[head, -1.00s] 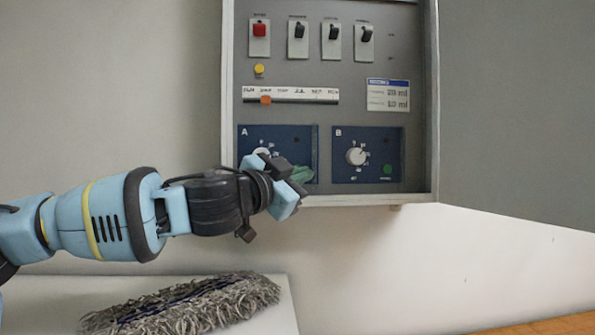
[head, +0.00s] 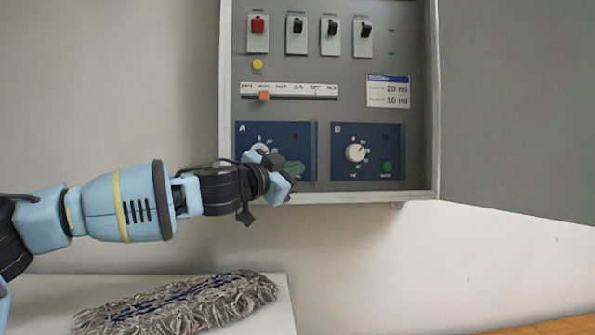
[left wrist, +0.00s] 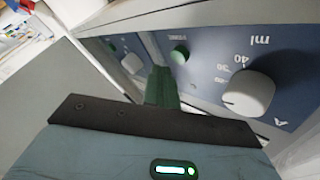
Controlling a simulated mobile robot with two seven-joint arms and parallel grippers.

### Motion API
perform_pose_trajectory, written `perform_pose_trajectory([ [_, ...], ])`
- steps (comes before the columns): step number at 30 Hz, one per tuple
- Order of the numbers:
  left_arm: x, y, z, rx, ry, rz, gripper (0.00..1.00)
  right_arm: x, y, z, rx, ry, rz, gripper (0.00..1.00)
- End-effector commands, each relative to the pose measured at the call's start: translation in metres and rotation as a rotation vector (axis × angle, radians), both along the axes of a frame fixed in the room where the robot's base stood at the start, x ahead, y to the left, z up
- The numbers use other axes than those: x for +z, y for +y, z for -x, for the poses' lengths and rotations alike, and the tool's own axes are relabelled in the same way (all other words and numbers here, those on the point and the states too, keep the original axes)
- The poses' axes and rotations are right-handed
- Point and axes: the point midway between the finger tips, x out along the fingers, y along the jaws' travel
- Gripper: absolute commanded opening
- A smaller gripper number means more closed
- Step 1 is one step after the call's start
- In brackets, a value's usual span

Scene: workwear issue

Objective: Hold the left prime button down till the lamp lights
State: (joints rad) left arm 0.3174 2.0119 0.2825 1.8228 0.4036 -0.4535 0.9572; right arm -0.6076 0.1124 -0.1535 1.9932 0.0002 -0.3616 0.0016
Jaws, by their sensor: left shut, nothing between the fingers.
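Panel A (head: 283,132) is the left blue panel in the open cabinet, with a white knob (left wrist: 248,92). Its green prime button (left wrist: 180,54) shows in the left wrist view and is hidden behind my gripper in the head view. My left gripper (head: 295,169) is shut and empty, in front of panel A's lower right. Its green fingertips (left wrist: 161,74) are close beside the button in the wrist view; I cannot tell whether they touch. A small dark spot at panel A's upper right may be the lamp; it shows no light.
Panel B (head: 385,134) to the right has its own knob (head: 355,153) and green button (head: 387,166). Switches, a slider (head: 264,97) and a label (head: 388,91) are above. The open door (head: 520,100) stands at right. A mop head (head: 180,303) lies below on a white surface.

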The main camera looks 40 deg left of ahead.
Motion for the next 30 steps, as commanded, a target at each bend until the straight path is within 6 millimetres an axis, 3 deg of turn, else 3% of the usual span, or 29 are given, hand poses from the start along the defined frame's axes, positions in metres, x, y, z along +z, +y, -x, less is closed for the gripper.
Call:
perform_pose_trajectory([
  [30, 0.0004, 0.0033, -0.0023, 0.000, 0.000, 0.000, 0.00, -0.0011, 0.0007, -0.0024, -0.002, -0.002, -0.002, 0.36],
])
